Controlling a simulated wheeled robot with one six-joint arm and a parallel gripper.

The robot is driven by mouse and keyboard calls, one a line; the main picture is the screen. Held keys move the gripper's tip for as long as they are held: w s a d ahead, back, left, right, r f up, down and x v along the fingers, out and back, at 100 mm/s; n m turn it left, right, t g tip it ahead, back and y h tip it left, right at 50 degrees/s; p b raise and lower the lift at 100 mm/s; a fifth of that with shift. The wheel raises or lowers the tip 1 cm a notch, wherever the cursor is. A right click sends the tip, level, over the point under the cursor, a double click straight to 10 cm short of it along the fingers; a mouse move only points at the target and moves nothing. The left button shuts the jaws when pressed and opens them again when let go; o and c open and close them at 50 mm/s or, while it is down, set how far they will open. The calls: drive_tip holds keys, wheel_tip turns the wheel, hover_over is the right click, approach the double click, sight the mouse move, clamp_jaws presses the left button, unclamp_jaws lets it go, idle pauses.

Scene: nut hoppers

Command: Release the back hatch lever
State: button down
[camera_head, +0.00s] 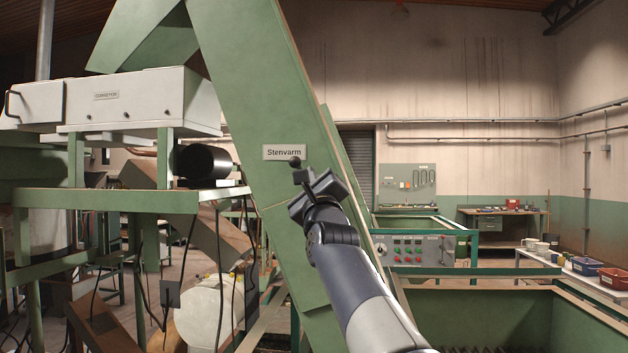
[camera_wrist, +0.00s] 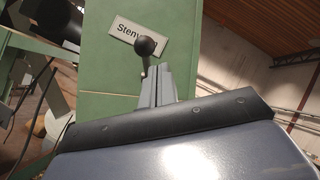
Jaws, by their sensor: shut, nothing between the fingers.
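A lever with a round black knob (camera_head: 295,162) stands in front of the green chute, just below the sign reading "Stenvarm". The same black knob (camera_wrist: 146,46) shows in the wrist view, on a short thin stem, covering part of the sign. My gripper (camera_head: 301,179) is right at the lever's lower end in the head view. In the wrist view my gripper (camera_wrist: 162,72) has its grey fingers together, with nothing seen between them. The knob sits just past the fingertips. I cannot tell whether the fingers touch the stem, whose lower end is hidden. The hatch is not recognisable.
The slanted green chute (camera_head: 240,80) fills the middle. A white conveyor unit (camera_head: 140,98) and a black motor (camera_head: 203,161) are at left. A grey control panel (camera_head: 415,250) stands behind my arm, with a green hopper (camera_head: 490,318) at lower right.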

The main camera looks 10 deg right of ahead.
drive_tip(key=s+a+r+p, duration=0.2)
drive_tip(key=s, duration=0.6)
drive_tip(key=shift+s, duration=0.4)
drive_tip(key=shift+w+a, duration=0.1)
